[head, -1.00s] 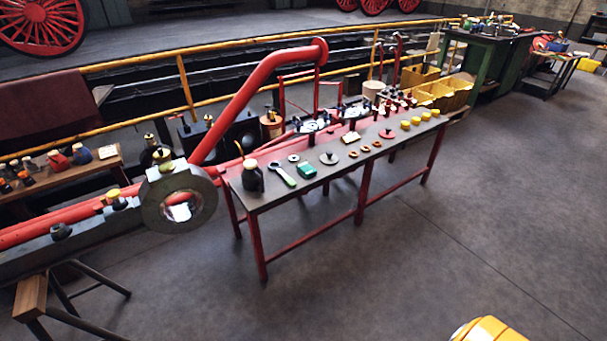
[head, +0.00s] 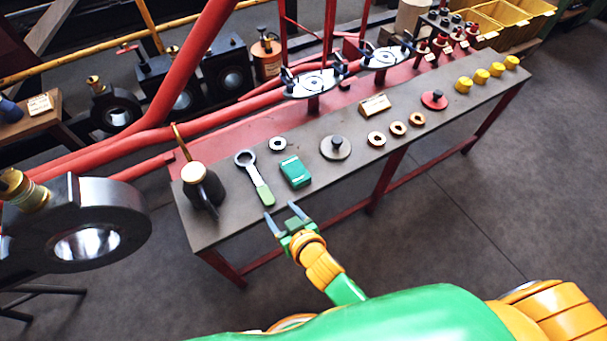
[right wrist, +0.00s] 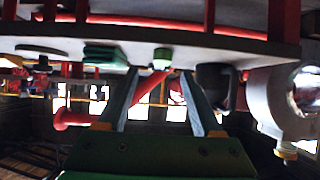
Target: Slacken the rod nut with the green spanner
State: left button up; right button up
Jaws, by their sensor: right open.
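The green spanner (head: 257,180) lies on the bench, with its ring end away from me and its green handle towards the front edge. My right gripper (head: 282,213) is open and empty, just off the front edge near the handle end. In the right wrist view the handle end (right wrist: 162,57) shows between and beyond the open fingers (right wrist: 159,76). The steel rod end (head: 118,220), with a big round bore, is at the left. A brass fitting (head: 27,190) stands on it; I cannot pick out the rod nut. My left gripper is out of view.
A dark oil can (head: 203,187) stands left of the spanner and a green box (head: 295,172) lies right of it. A washer (head: 278,144), a round steel lid (head: 335,148) and brass rings (head: 377,139) lie on the bench (head: 225,228). The floor in front is clear.

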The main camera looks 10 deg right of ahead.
aim_at(267, 196)
jog(key=b+x, duration=0.1)
jog(key=b, duration=0.1)
jog(key=b+x, duration=0.2)
jog(key=shift+w+a+f, duration=0.1)
jog(key=shift+w+a, duration=0.1)
jog(key=shift+a, duration=0.25)
jog(key=b+x, duration=0.3)
jog(key=x, duration=0.1)
jog(key=shift+w+d, duration=0.1)
jog(key=shift+w, duration=0.3)
jog(key=shift+c, duration=0.7)
grip_shut()
